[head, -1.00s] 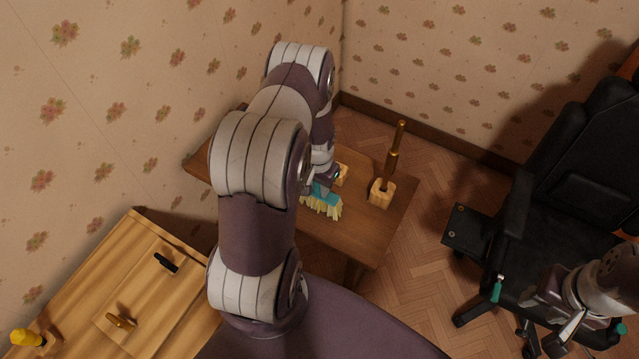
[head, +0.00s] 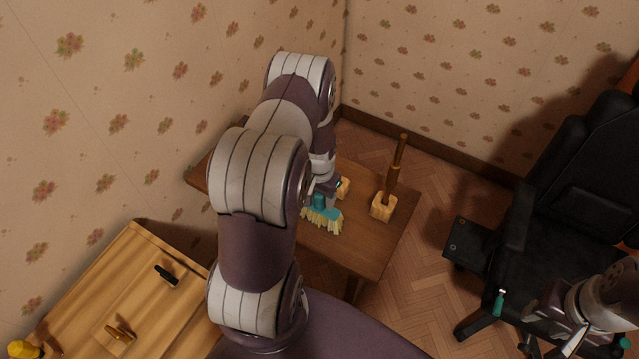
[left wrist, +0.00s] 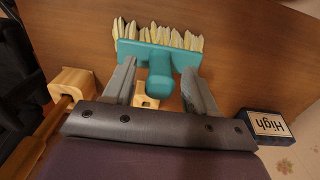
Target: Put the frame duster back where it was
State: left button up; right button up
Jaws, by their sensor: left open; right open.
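The frame duster, with a teal head and handle and cream bristles, is at the small brown table in the head view (head: 324,217). In the left wrist view the duster (left wrist: 160,52) has its bristles pointing away from me. My left gripper (left wrist: 158,72) is open, with one finger on each side of the short teal handle. In the head view my left gripper (head: 324,190) is partly hidden by my arm. A small wooden block with a hole (left wrist: 148,101) shows beneath the handle. My right gripper (head: 562,322) is open and empty, at the lower right by the chair.
A dark box marked "High" (left wrist: 268,125) lies on the right in the wrist view. A light wooden cabinet (head: 110,285) and black chair (head: 565,190) flank the table.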

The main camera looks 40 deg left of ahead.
aim_at(327, 213)
pick_arm(q)
notch_tip(327, 213, up, 9)
jog(key=shift+r+b, duration=0.15)
jog(key=shift+b, duration=0.4)
jog(key=s+d+r+m+t, duration=0.1)
jog(key=s+d+r, duration=0.8)
jog(key=d+r, duration=0.3)
jog(key=d, duration=0.2)
jog(key=shift+d+r, duration=0.15)
jog(key=shift+d, duration=0.15)
jog(key=shift+s, duration=0.15)
